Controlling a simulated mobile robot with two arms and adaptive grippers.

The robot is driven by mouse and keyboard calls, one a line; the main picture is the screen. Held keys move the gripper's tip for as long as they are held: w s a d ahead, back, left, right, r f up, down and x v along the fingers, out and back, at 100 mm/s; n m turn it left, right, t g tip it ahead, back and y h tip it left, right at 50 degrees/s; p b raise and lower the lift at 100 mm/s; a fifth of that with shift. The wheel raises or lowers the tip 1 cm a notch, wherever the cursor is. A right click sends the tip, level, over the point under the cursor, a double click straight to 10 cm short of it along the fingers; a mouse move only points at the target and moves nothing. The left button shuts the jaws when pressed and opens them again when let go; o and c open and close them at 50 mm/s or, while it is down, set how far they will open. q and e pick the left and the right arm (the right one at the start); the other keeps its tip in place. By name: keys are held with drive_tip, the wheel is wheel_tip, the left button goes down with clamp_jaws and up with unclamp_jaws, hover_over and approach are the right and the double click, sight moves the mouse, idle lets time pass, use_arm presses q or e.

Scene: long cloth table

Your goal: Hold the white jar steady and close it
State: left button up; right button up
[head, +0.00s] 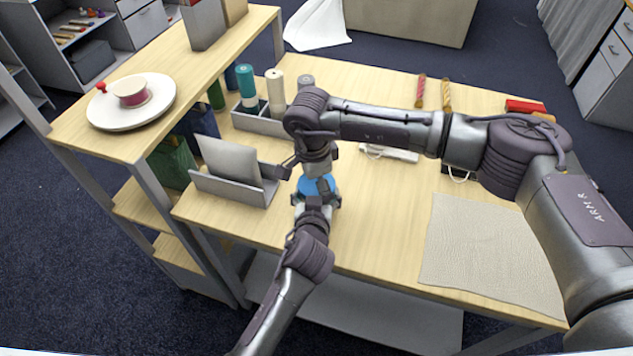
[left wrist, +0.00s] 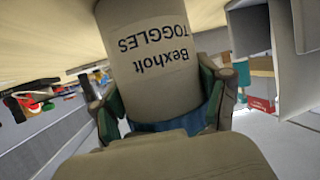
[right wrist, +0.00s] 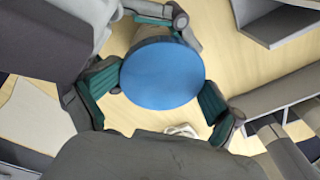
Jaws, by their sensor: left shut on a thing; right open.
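The white jar (left wrist: 155,70) carries the label "Bexholt TOGGLES", upside down in the left wrist view. My left gripper (head: 316,201) is shut on the jar, its green-padded fingers at either side. A round blue lid (right wrist: 162,76) shows from above in the right wrist view, and a bit of it shows in the head view (head: 317,186). It sits at the jar's top; whether it is fully seated I cannot tell. My right gripper (right wrist: 160,88) is open over the lid, one finger on each side, close to its rim; contact is unclear. In the head view the arms hide most of the jar.
A grey holder (head: 232,186) with an upright panel stands just left of the jar. A grey divided bin (head: 252,122) with thread spools is behind it. A beige cloth mat (head: 487,252) lies at right. A shelf with a white plate (head: 132,104) stands at left.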

use_arm(q)
drive_tip(key=shift+w+a+r, duration=0.2)
drive_tip(key=shift+w+r, duration=0.05)
drive_tip(key=shift+r, duration=0.05)
use_arm(e)
drive_tip(key=shift+s+f, duration=0.35)
drive_tip(key=shift+s, duration=0.05)
use_arm(q)
drive_tip(key=shift+f, duration=0.25)
use_arm(e)
wheel_tip(320, 180, up, 3)
drive_tip(key=shift+a+r, duration=0.15)
use_arm(q)
drive_tip(key=shift+s+f, duration=0.15)
use_arm(e)
drive_tip(key=shift+s+r, duration=0.2)
drive_tip(key=shift+r, duration=0.3)
use_arm(q)
drive_tip(key=shift+s+d, duration=0.1)
drive_tip(key=shift+d, duration=0.15)
use_arm(e)
drive_tip(key=shift+w+a, duration=0.1)
drive_tip(key=c, duration=1.1)
drive_tip(key=shift+w, duration=0.15)
drive_tip(key=c, duration=0.5)
use_arm(q)
drive_tip(key=shift+a, duration=0.1)
use_arm(e)
drive_tip(key=shift+d+f, duration=0.2)
drive_tip(key=shift+f, duration=0.1)
